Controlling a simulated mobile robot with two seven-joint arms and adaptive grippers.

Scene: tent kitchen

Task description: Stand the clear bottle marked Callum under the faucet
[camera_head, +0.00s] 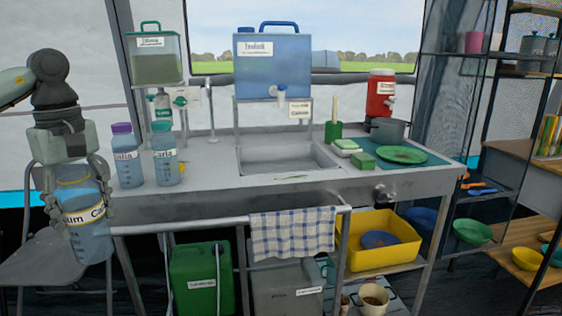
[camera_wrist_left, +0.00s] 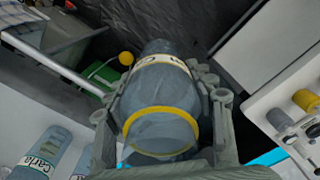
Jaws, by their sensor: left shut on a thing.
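My left gripper (camera_head: 79,200) is shut around a clear bluish bottle (camera_head: 90,240) with a yellow-edged label, at the left, in front of the counter's left end. In the left wrist view the fingers clasp both sides of the bottle (camera_wrist_left: 160,130). A blue water container (camera_head: 272,65) with a white tap (camera_head: 274,91) stands on a rack behind the grey sink (camera_head: 285,158). A thin grey upright post (camera_head: 211,115) stands left of the sink; I cannot tell whether it is a faucet. My right gripper is out of view.
Two similar bottles, one purple-capped (camera_head: 127,158) and one marked Carla (camera_head: 166,160), stand on the counter's left end. A green-lidded tank (camera_head: 156,62) is above them. A checked towel (camera_head: 292,233) hangs on the front rail. The sink basin looks empty.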

